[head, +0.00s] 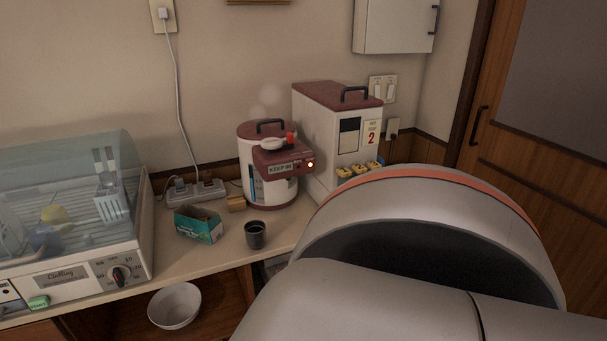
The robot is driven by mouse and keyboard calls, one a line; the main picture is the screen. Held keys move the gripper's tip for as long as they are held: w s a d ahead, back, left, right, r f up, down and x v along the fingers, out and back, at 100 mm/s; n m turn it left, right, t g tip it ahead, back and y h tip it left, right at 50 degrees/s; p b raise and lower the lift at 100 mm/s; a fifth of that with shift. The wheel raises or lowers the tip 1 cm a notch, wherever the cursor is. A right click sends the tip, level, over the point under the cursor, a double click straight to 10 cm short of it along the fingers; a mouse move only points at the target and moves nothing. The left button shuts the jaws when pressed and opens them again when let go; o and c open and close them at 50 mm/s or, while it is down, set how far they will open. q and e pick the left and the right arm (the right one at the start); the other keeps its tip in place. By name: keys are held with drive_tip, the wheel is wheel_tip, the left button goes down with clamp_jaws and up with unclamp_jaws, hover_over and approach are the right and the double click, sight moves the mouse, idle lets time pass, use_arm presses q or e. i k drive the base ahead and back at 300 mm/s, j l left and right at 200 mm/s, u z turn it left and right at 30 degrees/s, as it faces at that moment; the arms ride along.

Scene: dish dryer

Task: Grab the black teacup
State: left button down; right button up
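The black teacup (255,235) stands upright on the counter, near its front edge. It is a small dark cup with its open top facing up. Nothing touches it. A large white and grey part of my own arm fills the lower right of the head view, to the right of the cup. Neither of my grippers shows in the head view.
A green box (198,225) stands left of the cup. Behind are a red and white hot-water pot (267,165) and a white dispenser (325,140). A dish dryer (75,220) fills the left. A white bowl (174,305) sits below the counter (185,262).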

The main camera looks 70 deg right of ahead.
sight(255, 230)
drive_tip(key=z, duration=1.85)
